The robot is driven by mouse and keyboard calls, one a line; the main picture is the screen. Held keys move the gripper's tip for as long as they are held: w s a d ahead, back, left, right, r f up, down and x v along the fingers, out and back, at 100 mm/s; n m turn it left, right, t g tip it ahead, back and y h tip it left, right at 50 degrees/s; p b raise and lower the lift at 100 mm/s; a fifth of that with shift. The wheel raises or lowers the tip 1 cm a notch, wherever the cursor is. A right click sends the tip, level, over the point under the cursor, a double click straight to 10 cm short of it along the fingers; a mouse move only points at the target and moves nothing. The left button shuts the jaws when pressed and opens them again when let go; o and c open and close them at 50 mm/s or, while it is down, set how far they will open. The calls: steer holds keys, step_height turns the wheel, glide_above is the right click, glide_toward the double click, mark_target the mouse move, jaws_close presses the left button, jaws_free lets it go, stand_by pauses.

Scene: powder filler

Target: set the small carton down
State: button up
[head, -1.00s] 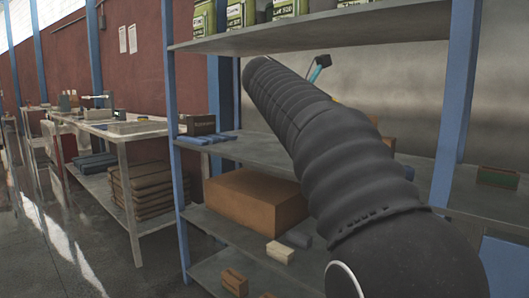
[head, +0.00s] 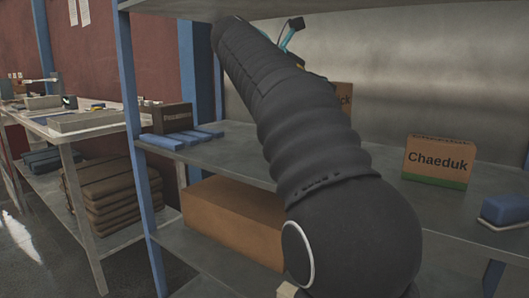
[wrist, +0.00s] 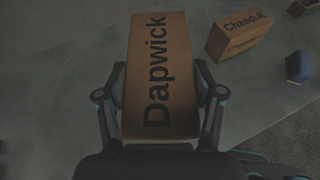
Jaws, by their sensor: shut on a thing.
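The small carton is brown with "Dapwick" printed on it; it fills the middle of the wrist view (wrist: 158,45). My gripper (wrist: 160,90) is shut on it, one finger on each side. A teal-marked part of my gripper (head: 291,34) shows above the arm. The grey middle shelf (head: 385,208) lies below. I cannot tell whether the carton touches the shelf.
A "Chaeduk" carton (head: 438,163) and a blue box (head: 504,210) stand to the right on the shelf. Blue bars (head: 180,140) and a dark box (head: 172,118) are at its left end. Bare shelf shows between my arm and the Chaeduk carton. An upper shelf hangs above.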

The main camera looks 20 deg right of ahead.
steer(key=shift+w+a+f+b, duration=0.4)
steer(key=shift+w+a+f, duration=0.85)
steer(key=shift+w+f, duration=0.45)
steer(key=shift+w+a+f+b, duration=0.45)
steer(key=shift+w+a+f, duration=0.85)
steer(key=shift+f, duration=0.65)
steer(key=shift+w+a+f+b, duration=0.4)
steer(key=shift+w+a+f, duration=0.75)
steer(key=shift+w+f, duration=0.6)
steer(key=shift+s+f, duration=0.1)
steer(key=shift+f, duration=0.05)
steer(key=o, duration=1.6)
steer(key=shift+c, duration=0.2)
steer(key=shift+a, duration=0.1)
steer(key=p+v, duration=0.2)
steer(key=v, duration=1)
steer(key=shift+p, duration=0.3)
